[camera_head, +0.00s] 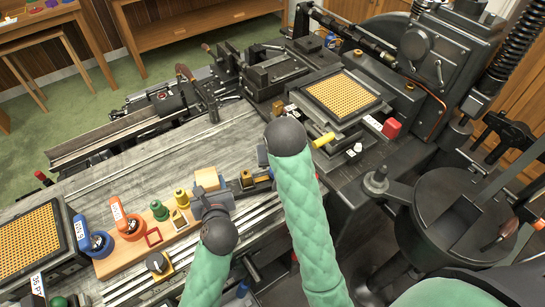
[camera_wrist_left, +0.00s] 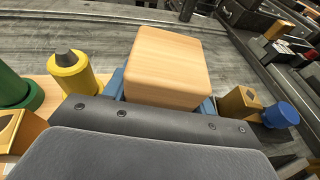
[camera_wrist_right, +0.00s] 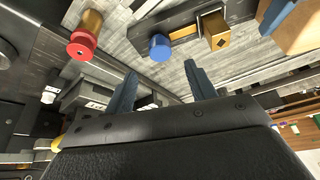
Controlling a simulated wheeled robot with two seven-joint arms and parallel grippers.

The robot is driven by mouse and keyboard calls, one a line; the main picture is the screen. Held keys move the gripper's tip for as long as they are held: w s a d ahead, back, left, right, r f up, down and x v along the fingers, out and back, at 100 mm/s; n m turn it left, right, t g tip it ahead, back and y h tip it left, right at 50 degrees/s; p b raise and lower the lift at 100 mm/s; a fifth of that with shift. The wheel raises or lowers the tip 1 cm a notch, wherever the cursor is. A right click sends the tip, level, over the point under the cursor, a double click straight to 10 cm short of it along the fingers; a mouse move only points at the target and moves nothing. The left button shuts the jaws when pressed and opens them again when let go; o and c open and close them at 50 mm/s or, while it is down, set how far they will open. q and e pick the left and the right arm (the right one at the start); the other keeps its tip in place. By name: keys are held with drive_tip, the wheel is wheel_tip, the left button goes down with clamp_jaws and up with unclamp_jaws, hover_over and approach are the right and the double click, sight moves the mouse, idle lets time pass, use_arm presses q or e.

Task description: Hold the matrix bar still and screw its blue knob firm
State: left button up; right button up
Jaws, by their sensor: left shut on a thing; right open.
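The matrix bar (camera_wrist_right: 184,32) is a dark flat bar with a brass block (camera_wrist_right: 214,31) and a blue knob (camera_wrist_right: 160,47). In the left wrist view the brass block (camera_wrist_left: 240,103) and blue knob (camera_wrist_left: 281,115) are to the right of the gripper. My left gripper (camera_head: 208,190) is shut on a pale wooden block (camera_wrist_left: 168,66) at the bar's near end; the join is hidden. My right gripper (camera_wrist_right: 160,85) is open and empty. The blue knob lies beyond its fingertips, between them in view and apart from them. In the head view my right arm partly hides the knob.
A red knob (camera_wrist_right: 82,45) on brass sits left of the blue knob in the right wrist view. A wooden rack (camera_head: 122,262) with coloured pieces stands left of my left gripper. The casting machine (camera_head: 440,60) fills the right side. The grey bench (camera_head: 130,180) is clear behind the rack.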

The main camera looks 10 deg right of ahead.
use_arm(q)
drive_tip(key=o, duration=1.1)
drive_tip(key=v, duration=1.2)
